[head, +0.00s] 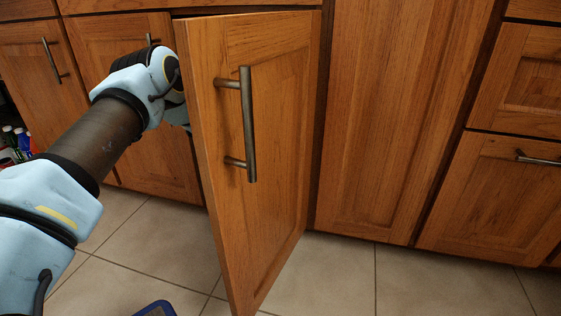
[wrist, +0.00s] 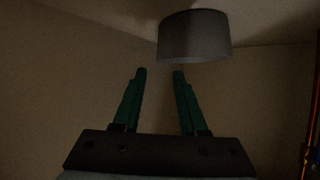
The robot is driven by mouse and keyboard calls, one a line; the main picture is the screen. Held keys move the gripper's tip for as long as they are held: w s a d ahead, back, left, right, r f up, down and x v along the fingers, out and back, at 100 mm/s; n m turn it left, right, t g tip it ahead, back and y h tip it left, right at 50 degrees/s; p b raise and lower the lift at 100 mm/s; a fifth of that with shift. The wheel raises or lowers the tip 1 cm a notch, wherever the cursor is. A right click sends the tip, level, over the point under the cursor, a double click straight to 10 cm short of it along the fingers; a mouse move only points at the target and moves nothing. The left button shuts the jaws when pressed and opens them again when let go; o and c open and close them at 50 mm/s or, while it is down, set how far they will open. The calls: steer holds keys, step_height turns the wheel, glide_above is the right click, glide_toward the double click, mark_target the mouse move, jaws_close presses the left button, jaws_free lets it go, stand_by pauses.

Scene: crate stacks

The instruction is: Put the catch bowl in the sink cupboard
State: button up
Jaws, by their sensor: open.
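The sink cupboard's door (head: 262,120) stands open toward me in the head view. My arm reaches in behind it, so the door hides my gripper and the cupboard's inside there. In the wrist view my gripper (wrist: 160,72) is open, with nothing between its two green fingers. A grey, round-sided vessel, seemingly the catch bowl (wrist: 195,38), is in the dim space beyond the fingertips, slightly to the right. It looks apart from the fingers. The view is dark, and I cannot tell exactly what the vessel rests on.
Pale walls (wrist: 65,70) enclose the dim space in the wrist view. In the head view, closed wooden cabinets (head: 395,110) line the back and drawers (head: 500,190) stand at the right. A blue-edged object (head: 157,308) lies low on the tiled floor (head: 340,275). Bottles (head: 18,140) show at far left.

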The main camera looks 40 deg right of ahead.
steer(key=p+v, duration=0.1)
steer(key=v, duration=0.3)
steer(key=shift+a, duration=0.1)
steer(key=shift+a, duration=0.1)
stand_by(0.4)
